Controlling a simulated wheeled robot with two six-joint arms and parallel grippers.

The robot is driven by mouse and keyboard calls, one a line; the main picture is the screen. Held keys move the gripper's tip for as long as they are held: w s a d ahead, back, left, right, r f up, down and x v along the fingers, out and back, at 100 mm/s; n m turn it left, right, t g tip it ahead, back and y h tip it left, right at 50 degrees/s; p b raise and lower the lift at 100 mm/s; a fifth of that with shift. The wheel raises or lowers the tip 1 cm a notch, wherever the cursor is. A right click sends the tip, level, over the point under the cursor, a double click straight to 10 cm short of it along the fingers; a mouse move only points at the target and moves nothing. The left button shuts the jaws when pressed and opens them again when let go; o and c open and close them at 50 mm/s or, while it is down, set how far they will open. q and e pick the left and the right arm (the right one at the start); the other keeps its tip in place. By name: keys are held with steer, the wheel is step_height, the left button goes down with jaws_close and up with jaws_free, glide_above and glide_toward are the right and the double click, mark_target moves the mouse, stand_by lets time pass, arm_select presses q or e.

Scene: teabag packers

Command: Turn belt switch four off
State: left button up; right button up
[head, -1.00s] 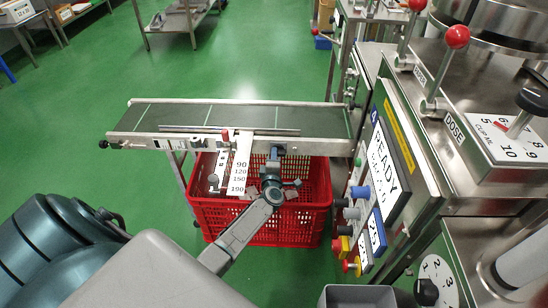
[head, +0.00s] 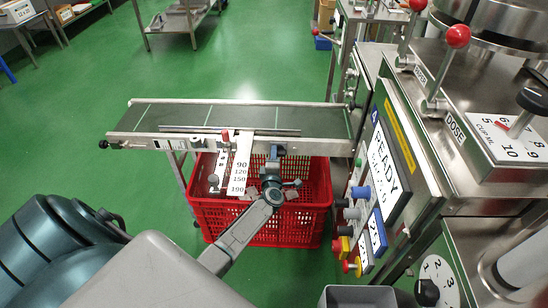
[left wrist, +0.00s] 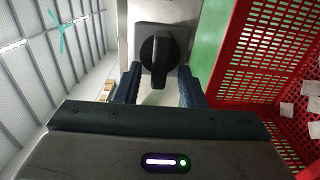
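A black rotary switch (left wrist: 160,54) sits on a dark square plate on the metal side of the belt conveyor (head: 300,145), in the left wrist view. Its grip ridge stands upright in that picture. No number shows on it. My left gripper (left wrist: 160,88) is open, its two dark fingers apart on either side of the switch's lower end; contact cannot be told. In the head view my left gripper (head: 277,155) is at the conveyor's near side, right of the white number strip (head: 239,165), and hides the switch. My right gripper is out of view.
A red crate (head: 310,215) with pale pieces inside stands below the conveyor, close to my left arm. At right are the machine's control panel (head: 385,175) with buttons, and red-knobbed levers (head: 457,36). Green floor lies open beyond the belt.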

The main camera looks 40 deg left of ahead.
arm_select(q)
steer(key=v, duration=1)
steer(key=shift+s+p, duration=0.35)
steer(key=shift+p, duration=0.1)
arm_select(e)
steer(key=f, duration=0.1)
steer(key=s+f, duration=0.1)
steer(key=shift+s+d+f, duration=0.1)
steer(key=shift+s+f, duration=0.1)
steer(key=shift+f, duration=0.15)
arm_select(q)
steer(key=shift+d, duration=0.15)
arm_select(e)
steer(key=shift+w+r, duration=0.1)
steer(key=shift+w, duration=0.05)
